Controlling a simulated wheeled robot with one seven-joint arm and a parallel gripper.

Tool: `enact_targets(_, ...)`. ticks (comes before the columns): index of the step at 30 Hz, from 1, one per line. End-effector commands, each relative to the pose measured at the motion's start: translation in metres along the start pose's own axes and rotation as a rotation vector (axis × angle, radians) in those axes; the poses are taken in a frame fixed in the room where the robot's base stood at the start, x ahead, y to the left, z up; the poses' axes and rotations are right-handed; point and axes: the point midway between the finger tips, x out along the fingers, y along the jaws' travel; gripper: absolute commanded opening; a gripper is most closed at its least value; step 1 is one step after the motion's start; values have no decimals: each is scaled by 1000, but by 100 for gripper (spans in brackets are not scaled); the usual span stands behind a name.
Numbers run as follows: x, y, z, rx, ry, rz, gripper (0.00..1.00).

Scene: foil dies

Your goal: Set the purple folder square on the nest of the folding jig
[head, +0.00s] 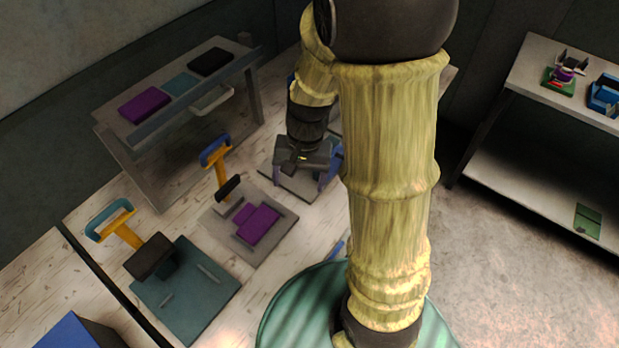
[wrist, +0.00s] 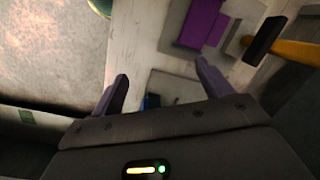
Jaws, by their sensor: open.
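In the head view a purple folder piece (head: 258,222) lies flat on a grey-based lever jig (head: 278,238); it also shows in the wrist view (wrist: 202,22). I cannot tell whether it sits exactly square there. A second purple slab (head: 145,104) lies on the rack at the back left. The jig has a yellow arm, a blue handle and a black head, which is raised at the purple piece's back left. My gripper (head: 296,180) is open and empty, right of and behind this jig, above another grey plate. Its fingers (wrist: 158,86) are apart in the wrist view.
A teal-based lever press (head: 205,311) stands at front left. The rack (head: 195,112) also bears a teal slab (head: 180,84) and a black slab (head: 210,62). A blue block (head: 78,334) is at the lower left. A shelf unit (head: 545,52) stands at the right.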

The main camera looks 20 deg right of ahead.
Motion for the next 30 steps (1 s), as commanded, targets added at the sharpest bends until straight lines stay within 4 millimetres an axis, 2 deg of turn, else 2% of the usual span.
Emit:
enact_targets(3, -17, 16, 15, -201, 148, 31, 78)
enact_targets(9, -31, 26, 28, -428, 302, 72, 78)
enact_targets(30, -32, 27, 29, -451, 314, 77, 78)
